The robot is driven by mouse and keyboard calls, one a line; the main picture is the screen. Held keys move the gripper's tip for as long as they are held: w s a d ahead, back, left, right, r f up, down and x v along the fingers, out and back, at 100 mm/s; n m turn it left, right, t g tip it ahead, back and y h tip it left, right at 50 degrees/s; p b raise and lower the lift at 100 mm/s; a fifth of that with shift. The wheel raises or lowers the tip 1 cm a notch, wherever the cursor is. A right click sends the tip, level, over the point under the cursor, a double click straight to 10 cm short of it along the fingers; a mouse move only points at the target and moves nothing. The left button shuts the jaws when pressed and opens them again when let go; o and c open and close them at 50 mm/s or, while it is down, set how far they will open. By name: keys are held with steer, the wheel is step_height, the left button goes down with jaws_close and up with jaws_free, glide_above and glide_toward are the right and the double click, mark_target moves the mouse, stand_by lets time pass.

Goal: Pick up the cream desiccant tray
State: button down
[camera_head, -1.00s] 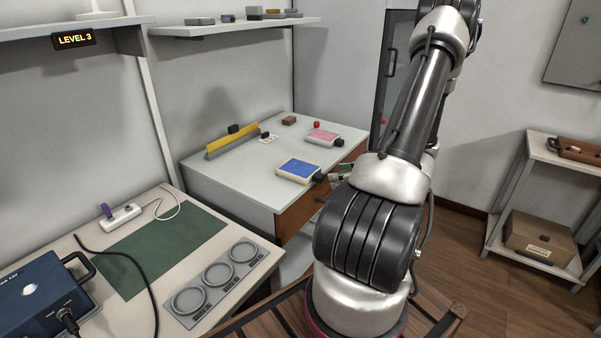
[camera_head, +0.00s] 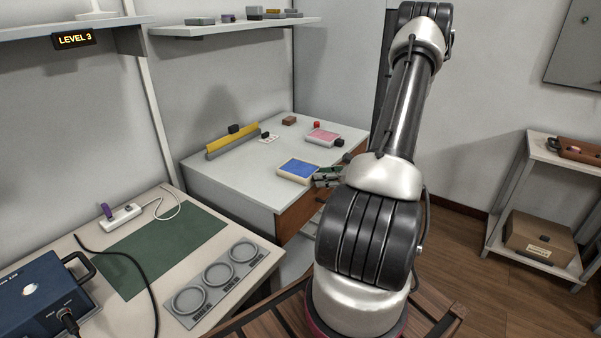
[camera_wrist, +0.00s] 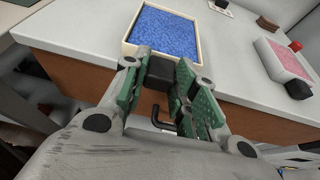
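The cream desiccant tray (camera_head: 281,172) lies flat near the front right edge of the grey-white bench. It has a cream rim (camera_wrist: 198,45) and blue granules inside. A black block-shaped grip (camera_wrist: 160,72) stands out from its near side. My gripper (camera_head: 328,176) is at this grip. In the wrist view, the green-padded fingers of my gripper (camera_wrist: 160,80) stand on either side of the block, very close to it. Whether they press on it is not clear. In the head view the fingers cover the block.
A similar tray with pink contents (camera_head: 322,136) lies farther back on the bench (camera_head: 235,178), also with a black grip (camera_wrist: 299,89). A yellow-edged rail (camera_head: 232,138), a card, a brown block and a red piece are behind. A drawer handle (camera_wrist: 160,120) shows below the fingers.

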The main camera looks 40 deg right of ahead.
step_height(320, 180, up, 10)
stand_by(0.7)
steer(key=c, duration=1.8)
jaws_free()
jaws_close()
